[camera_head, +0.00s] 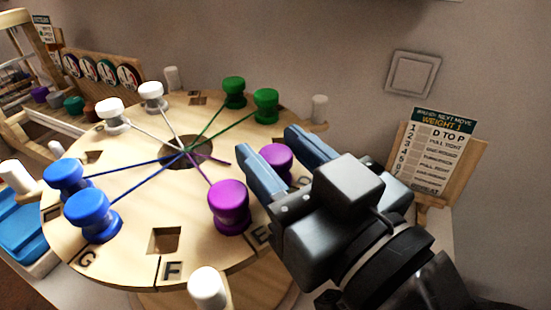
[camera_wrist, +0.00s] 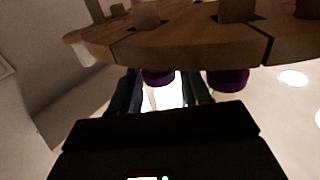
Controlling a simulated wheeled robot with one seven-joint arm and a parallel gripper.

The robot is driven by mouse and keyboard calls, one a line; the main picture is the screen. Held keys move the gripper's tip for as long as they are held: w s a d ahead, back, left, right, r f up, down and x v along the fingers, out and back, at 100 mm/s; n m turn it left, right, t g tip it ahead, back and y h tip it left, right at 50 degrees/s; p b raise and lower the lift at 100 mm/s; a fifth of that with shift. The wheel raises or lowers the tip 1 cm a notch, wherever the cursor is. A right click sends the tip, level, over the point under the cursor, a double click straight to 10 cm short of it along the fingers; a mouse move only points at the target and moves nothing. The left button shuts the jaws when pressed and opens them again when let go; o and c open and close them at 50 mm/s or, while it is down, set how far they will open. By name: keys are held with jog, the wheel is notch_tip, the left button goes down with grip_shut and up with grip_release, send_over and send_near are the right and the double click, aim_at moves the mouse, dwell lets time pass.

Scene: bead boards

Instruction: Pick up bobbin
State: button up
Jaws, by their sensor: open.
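My gripper (camera_head: 268,142) is open. In the camera_head view its blue fingers stand on either side of the far purple bobbin (camera_head: 277,157) at the right edge of the round wooden board (camera_head: 130,240). In the camera_wrist view a purple bobbin (camera_wrist: 158,77) shows between the finger ends; contact cannot be told. The near purple bobbin (camera_head: 229,206) sits left of the gripper, by the letter E. Two blue bobbins (camera_head: 92,213) are at the left, two white bobbins (camera_head: 112,114) at the far left, two green bobbins (camera_head: 265,104) at the back. Coloured threads run from them to the central hole.
A printed card (camera_head: 434,150) on a wooden stand is at the right. A wooden rack (camera_head: 100,70) with round discs stands back left. White pegs (camera_head: 207,287) surround the board. A blue tray (camera_head: 25,235) is at the left edge. An empty square hole (camera_head: 165,240) is above F.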

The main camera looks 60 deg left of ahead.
jog(key=shift+a, duration=0.45)
jog(key=c, duration=0.7)
